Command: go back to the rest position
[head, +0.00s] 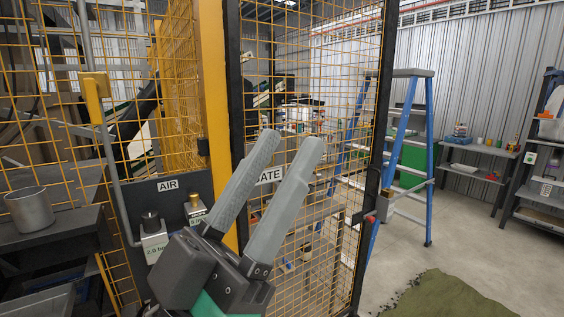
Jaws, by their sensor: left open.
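My left gripper (289,141) shows in the lower middle of the head view, its two long grey fingers pointing up and slightly right. The fingers are apart with nothing between them, so it is open and empty. It is in front of the yellow mesh gate and covers part of a sign on it ending in "ATE". My right gripper is not in the head view. A piece of green turf (445,297) lies on the floor at the bottom right, well away from my left gripper, with dark crumbs along its left edge.
The yellow mesh fence (330,215) stands close behind my gripper. A blue stepladder (433,170) stands behind it to the right. A metal cup (30,211) sits on a dark bench at the left. Shelves (480,150) line the back wall.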

